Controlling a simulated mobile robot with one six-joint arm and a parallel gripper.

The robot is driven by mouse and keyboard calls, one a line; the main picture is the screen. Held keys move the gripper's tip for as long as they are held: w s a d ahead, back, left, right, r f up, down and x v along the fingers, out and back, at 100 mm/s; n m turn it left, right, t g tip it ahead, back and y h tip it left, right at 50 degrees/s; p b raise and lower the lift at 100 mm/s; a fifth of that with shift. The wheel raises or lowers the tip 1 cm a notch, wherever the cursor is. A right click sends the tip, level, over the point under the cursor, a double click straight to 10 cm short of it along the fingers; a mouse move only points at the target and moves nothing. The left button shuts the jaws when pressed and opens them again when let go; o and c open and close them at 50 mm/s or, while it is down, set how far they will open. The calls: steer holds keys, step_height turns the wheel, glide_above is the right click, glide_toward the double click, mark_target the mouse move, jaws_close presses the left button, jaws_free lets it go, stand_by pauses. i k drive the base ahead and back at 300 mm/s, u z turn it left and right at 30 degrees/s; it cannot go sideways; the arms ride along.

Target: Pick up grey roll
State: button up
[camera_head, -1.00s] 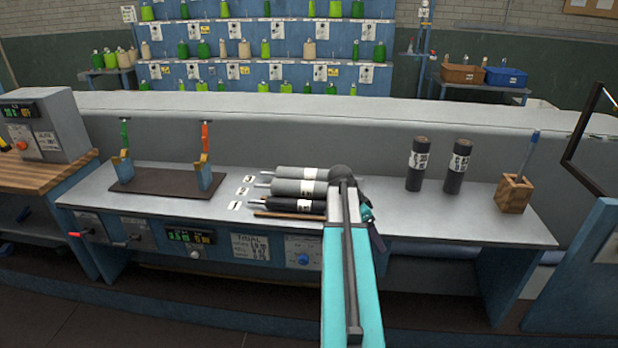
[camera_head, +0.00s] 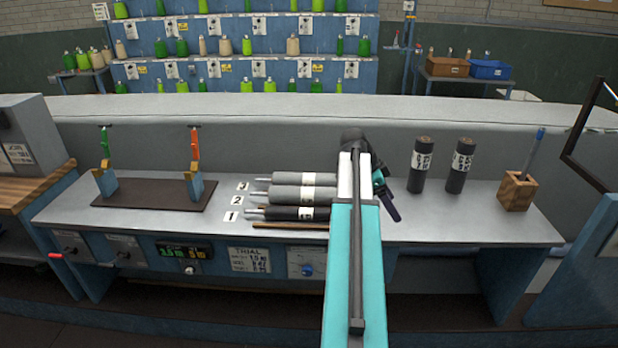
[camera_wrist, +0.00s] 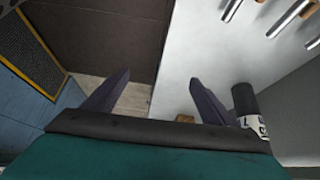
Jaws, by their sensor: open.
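Two grey rolls lie side by side on the bench, the back one (camera_head: 285,179) and the middle one (camera_head: 284,192), each with a white label band and a metal rod end pointing left. A darker roll (camera_head: 285,213) lies in front of them. Number cards 1, 2 and 3 sit at their left ends. My gripper (camera_head: 387,196) is to the right of the rolls, apart from them and partly hidden by my arm. In the wrist view my gripper (camera_wrist: 157,98) has its two fingers wide apart with nothing between them.
Two dark labelled rolls (camera_head: 420,165) (camera_head: 461,166) stand upright right of my gripper; one shows in the wrist view (camera_wrist: 243,98). A wooden pen block (camera_head: 517,192) stands farther right. A wooden stick (camera_head: 290,226) lies before the rolls. A brown plate with two clamps (camera_head: 155,196) is at left.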

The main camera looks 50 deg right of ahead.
mark_target(279, 178)
steer(key=u, duration=0.05)
steer(key=i, duration=1.55)
steer(key=u, duration=0.05)
